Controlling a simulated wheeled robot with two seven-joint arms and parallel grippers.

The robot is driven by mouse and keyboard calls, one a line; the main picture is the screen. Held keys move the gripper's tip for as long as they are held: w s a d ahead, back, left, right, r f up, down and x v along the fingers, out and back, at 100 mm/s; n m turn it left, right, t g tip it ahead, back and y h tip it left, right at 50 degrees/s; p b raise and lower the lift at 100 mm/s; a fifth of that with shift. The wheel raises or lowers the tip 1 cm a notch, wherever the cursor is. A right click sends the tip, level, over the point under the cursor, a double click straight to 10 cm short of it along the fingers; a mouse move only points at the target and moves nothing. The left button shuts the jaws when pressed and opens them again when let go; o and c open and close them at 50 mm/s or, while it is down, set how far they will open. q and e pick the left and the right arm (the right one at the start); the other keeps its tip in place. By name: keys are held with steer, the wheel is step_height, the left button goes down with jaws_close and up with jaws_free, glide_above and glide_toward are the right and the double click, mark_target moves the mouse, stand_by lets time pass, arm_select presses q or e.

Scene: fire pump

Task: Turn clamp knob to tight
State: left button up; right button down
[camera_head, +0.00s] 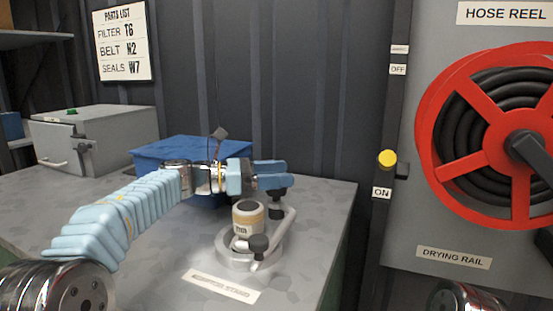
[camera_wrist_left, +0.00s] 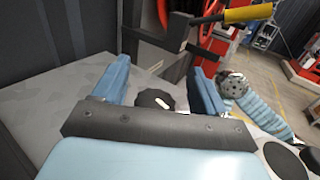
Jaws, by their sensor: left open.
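My left gripper (camera_head: 284,174) is open and empty above the grey stand (camera_head: 222,252) on the workbench. The stand carries a small tan-and-white canister (camera_head: 247,218) and a curved grey arm. One black knob (camera_head: 258,244) sits at the front of the stand. Another black knob (camera_head: 276,208) is just below my left fingers, at the back right. In the left wrist view, a black ribbed knob (camera_wrist_left: 155,98) shows between the two blue fingers, partly hidden by the gripper's palm. I see no contact with it. My right gripper is not in view.
A blue bin (camera_head: 165,152) stands behind my left arm, and a grey box (camera_head: 85,135) is at the back left. A label plate (camera_head: 222,286) lies in front of the stand. A yellow-tipped lever (camera_head: 387,159) and red hose reel (camera_head: 455,140) are to the right.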

arm_select(q)
steer(key=s+r+b, duration=0.2)
steer(key=s+r, duration=0.7)
steer(key=s, duration=0.5)
steer(key=shift+r+b, duration=0.4)
steer(key=shift+o, duration=0.2)
